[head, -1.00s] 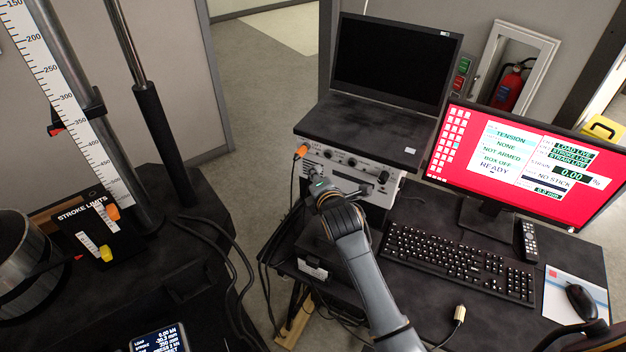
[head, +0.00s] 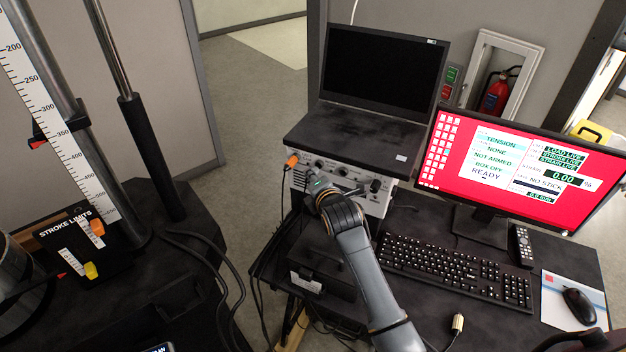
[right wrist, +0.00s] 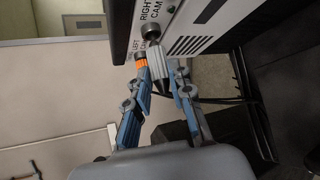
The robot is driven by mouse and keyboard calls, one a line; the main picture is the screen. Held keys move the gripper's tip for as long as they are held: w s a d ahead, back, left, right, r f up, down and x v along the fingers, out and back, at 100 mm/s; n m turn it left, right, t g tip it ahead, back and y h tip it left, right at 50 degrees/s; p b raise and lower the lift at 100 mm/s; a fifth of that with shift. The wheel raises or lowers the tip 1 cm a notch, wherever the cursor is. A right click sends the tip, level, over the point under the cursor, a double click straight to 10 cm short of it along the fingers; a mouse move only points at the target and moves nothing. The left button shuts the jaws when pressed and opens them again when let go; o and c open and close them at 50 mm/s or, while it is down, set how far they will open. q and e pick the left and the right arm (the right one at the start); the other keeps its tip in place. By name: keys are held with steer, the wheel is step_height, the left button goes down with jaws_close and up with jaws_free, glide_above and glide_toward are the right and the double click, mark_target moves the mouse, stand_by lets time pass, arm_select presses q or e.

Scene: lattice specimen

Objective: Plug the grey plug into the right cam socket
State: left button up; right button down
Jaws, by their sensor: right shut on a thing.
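The grey plug (right wrist: 158,68) is between the fingers of my right gripper (right wrist: 162,84) in the right wrist view, and the gripper is shut on it. The plug's front end points at the right cam socket (right wrist: 152,31), a round metal socket beside the "RIGHT CAM" label. The end looks very near the socket; I cannot tell whether it touches. In the head view my right gripper (head: 314,184) is in front of the white control box (head: 338,172), and hides the plug and socket. My left gripper is not in view.
An orange plug (head: 292,160) sits in the box's left side, close beside my right gripper. A laptop (head: 377,80) stands on the box. A keyboard (head: 455,270), monitor (head: 510,165) and loose cable connector (head: 457,323) are to the right.

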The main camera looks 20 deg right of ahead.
steer(key=shift+r, duration=0.1)
stand_by(0.3)
steer(key=shift+p, duration=0.45)
steer(key=shift+w+d, duration=0.55)
steer(key=shift+w, duration=0.1)
stand_by(0.8)
steer(key=shift+w+d+r, duration=0.1)
steer(key=shift+d+r, duration=0.05)
stand_by(0.5)
steer(key=c, duration=1.4)
jaws_free()
steer(key=o, duration=0.3)
steer(key=shift+d, duration=0.1)
steer(key=shift+w+f, duration=0.1)
steer(key=shift+f, duration=0.15)
steer(key=o, duration=0.5)
steer(key=shift+c, duration=0.2)
